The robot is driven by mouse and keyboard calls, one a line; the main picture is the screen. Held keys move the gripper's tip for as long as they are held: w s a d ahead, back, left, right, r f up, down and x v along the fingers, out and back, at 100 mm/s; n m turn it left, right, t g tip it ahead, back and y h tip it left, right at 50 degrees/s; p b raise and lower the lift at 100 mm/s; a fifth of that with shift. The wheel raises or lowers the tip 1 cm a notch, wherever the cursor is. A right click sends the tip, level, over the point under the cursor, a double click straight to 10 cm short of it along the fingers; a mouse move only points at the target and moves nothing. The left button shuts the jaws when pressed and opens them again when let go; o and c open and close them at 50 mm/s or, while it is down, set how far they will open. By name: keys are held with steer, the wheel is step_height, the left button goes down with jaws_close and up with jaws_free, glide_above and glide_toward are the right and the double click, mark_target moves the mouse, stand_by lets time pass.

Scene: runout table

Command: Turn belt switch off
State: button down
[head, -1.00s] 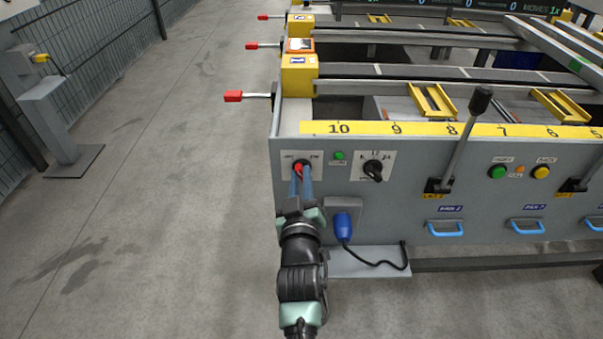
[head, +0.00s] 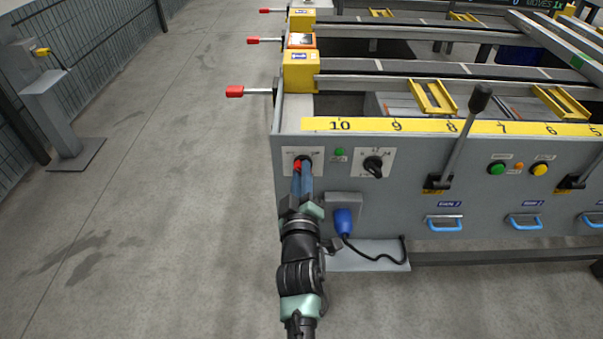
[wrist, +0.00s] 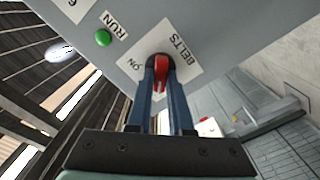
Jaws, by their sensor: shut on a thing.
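The belt switch (wrist: 160,85) has a red handle on a white plate marked "BELTS" and "ON" in the wrist view. Its plate (head: 291,155) is at the left end of the grey front panel in the head view. My gripper (wrist: 161,88) reaches the switch from the front, its two blue fingers on either side of the red handle and shut on it. In the head view my gripper (head: 302,167) covers part of the switch. The fingers hide the handle's sides.
A green RUN light (head: 339,152) and a black rotary selector (head: 374,166) are right of the switch. A blue plug (head: 343,221) with a black cable is below. A tall lever (head: 462,135) stands farther right.

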steer(key=c, duration=0.8)
jaws_free()
steer(key=shift+s, duration=0.1)
steer(key=s+p, duration=0.5)
steer(key=s, duration=0.7)
steer(key=shift+s, duration=0.4)
